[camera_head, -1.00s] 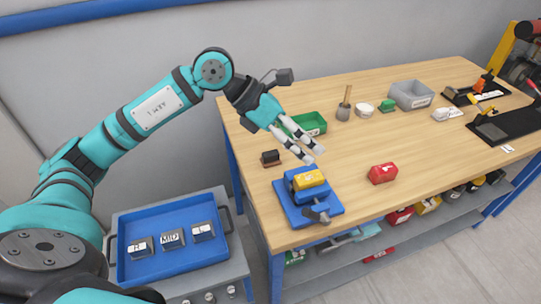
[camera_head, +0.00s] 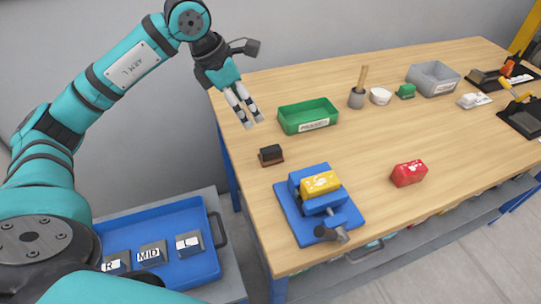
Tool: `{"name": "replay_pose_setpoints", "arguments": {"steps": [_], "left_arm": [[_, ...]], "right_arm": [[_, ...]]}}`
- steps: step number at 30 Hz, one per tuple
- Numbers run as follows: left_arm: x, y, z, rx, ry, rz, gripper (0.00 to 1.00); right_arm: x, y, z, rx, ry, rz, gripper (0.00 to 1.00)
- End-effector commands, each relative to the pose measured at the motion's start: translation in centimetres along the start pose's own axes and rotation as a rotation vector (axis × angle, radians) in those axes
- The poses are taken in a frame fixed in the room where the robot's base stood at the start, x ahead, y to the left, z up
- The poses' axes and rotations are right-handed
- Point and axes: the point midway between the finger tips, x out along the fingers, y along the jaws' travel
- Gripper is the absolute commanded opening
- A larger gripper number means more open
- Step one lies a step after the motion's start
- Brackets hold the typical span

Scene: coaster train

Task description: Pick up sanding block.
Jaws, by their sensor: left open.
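The sanding block (camera_head: 271,155) appears to be the small dark block with a reddish-brown base. It lies on the wooden table near the left edge, behind the blue vise. My left gripper (camera_head: 250,122) is open and empty, with its two pale fingers pointing down. In the picture it is above and slightly left of the block, apart from it, and left of the green tray. My right gripper is not in view.
A green tray (camera_head: 281,117) is behind the block. The blue vise (camera_head: 293,213) holds a yellow block (camera_head: 321,184). A red block (camera_head: 409,173) lies to the right. A blue tray (camera_head: 181,272) with labelled blocks is lower left. The table's middle is clear.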

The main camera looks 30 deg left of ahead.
Motion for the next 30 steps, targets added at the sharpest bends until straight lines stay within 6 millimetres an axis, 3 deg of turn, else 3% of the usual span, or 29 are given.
{"name": "replay_pose_setpoints", "arguments": {"steps": [5, 18, 26, 30], "left_arm": [[2.2, -0.1, -0.1, 0.0, 0.003, -0.005, 0.71], [11.0, -0.1, 0.0, -0.002, 0.001, -0.005, 0.71], [12.9, -0.2, -0.1, 0.0, 0.001, -0.003, 0.71], [14.9, -0.4, -0.3, -0.002, 0.003, -0.006, 0.71]], "right_arm": [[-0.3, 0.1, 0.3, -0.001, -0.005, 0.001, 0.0], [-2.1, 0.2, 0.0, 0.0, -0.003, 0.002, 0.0], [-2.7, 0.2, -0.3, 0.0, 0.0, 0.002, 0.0], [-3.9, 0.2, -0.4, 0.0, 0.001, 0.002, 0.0]]}}
